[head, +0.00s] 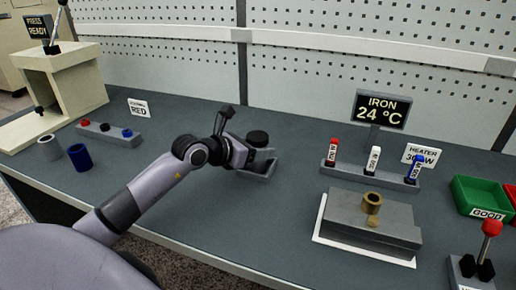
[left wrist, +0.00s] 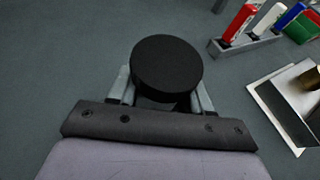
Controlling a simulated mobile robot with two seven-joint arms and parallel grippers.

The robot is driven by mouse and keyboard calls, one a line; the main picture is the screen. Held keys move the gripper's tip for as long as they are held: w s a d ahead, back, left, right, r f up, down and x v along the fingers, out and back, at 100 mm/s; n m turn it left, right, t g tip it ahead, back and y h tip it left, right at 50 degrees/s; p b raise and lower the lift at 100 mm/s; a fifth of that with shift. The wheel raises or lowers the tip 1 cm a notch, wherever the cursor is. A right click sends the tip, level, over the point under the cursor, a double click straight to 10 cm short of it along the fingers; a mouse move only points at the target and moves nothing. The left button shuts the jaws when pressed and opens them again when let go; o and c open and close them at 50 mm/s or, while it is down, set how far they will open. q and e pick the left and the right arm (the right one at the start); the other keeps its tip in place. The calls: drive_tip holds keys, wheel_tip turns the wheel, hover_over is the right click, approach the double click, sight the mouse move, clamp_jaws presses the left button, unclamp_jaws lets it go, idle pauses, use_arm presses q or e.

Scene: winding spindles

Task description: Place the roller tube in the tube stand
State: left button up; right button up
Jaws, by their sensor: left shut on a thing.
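My left gripper (head: 257,163) is shut on a black round-topped cylinder (head: 257,138), which seems to be the roller tube. The left wrist view shows the cylinder's flat black top (left wrist: 166,65) between the two grey fingers (left wrist: 163,95); its lower part is hidden, and I cannot tell whether it touches the table. A grey rack (head: 360,178) holds upright red, white and blue tubes to the right, apart from the gripper. It may be the tube stand, but no label confirms this. My right gripper is not in view.
A red-knobbed lever (head: 490,229) and green bin (head: 476,194) stand at far right. The table (head: 290,125) behind the gripper is clear.

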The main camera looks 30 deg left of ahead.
use_arm(q)
drive_tip(key=o, duration=1.2)
drive_tip(key=shift+f, duration=0.1)
drive_tip(key=shift+r, duration=0.2)
drive_tip(key=v, duration=1.2)
drive_tip(key=shift+b, duration=0.4)
drive_tip(key=shift+d, duration=0.1)
drive_tip(key=shift+s, duration=0.1)
